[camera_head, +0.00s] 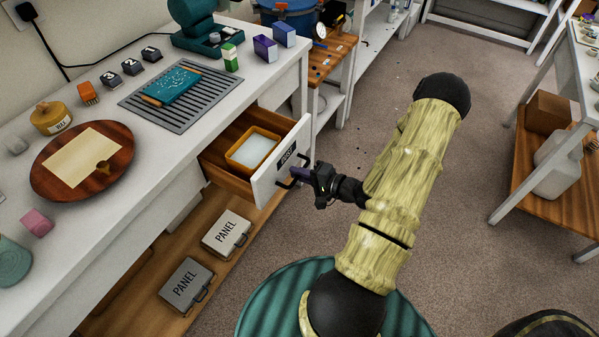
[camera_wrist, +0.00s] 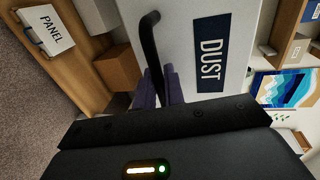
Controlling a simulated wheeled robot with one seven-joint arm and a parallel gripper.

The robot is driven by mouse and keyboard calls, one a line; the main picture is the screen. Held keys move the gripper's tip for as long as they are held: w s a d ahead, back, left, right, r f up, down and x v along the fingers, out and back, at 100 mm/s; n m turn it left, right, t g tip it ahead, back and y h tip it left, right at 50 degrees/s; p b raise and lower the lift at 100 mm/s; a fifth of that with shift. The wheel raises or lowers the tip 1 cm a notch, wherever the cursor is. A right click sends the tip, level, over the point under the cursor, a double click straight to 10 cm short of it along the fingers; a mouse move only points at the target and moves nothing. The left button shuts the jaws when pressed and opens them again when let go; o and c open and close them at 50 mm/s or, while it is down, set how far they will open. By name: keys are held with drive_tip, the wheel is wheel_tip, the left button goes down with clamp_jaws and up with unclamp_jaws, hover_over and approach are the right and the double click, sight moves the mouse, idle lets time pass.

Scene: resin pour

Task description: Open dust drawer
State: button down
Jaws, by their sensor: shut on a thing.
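The dust drawer (camera_head: 267,185) stands pulled out from the white bench, its wooden inside showing. Its white front carries a dark label reading DUST (camera_wrist: 209,52) in the wrist view. An orange-rimmed tray (camera_head: 236,153) with pale contents sits inside the drawer. A black bar handle (camera_wrist: 150,45) is on the drawer front. My gripper (camera_head: 300,174) is at the handle, and its purple fingers (camera_wrist: 172,88) are closed around the bar in the wrist view. The fingertips are partly hidden by the gripper body.
On the white bench top (camera_head: 125,122) are a round wooden board (camera_head: 120,181), a grey slatted mat (camera_head: 205,108) and several small containers. Two PANEL cases (camera_head: 227,233) lie on the shelf below. The carpet (camera_head: 440,200) right of the drawer is clear around my arm.

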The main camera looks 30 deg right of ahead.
drive_tip(key=c, duration=1.6)
unclamp_jaws()
drive_tip(key=p+v, duration=0.1)
drive_tip(key=v, duration=1.6)
drive_tip(key=shift+s, duration=0.2)
